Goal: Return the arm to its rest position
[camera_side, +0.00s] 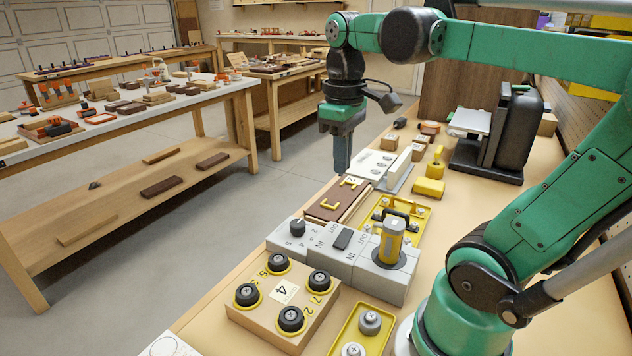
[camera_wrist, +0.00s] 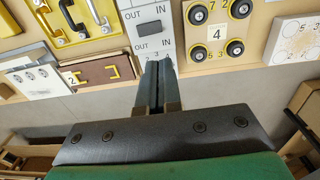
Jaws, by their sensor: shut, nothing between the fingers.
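My gripper (camera_side: 342,168) points straight down in the side view, above the far left edge of the bench, close to the brown drawer panel (camera_side: 328,206) with yellow handles. Its fingers are together with nothing between them. In the wrist view the closed fingers (camera_wrist: 157,75) point toward the grey IN/OUT switch block (camera_wrist: 148,28). My green arm arches from its base at the lower right, up and over the bench. No contact between the fingers and any object is visible.
A wooden block with black knobs (camera_side: 262,312) stands at the front. A grey block with a yellow cylinder (camera_side: 390,240), a yellow tray (camera_side: 412,226) and a black machine (camera_side: 508,130) stand on the bench. The aisle floor (camera_side: 230,250) to the left is clear.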

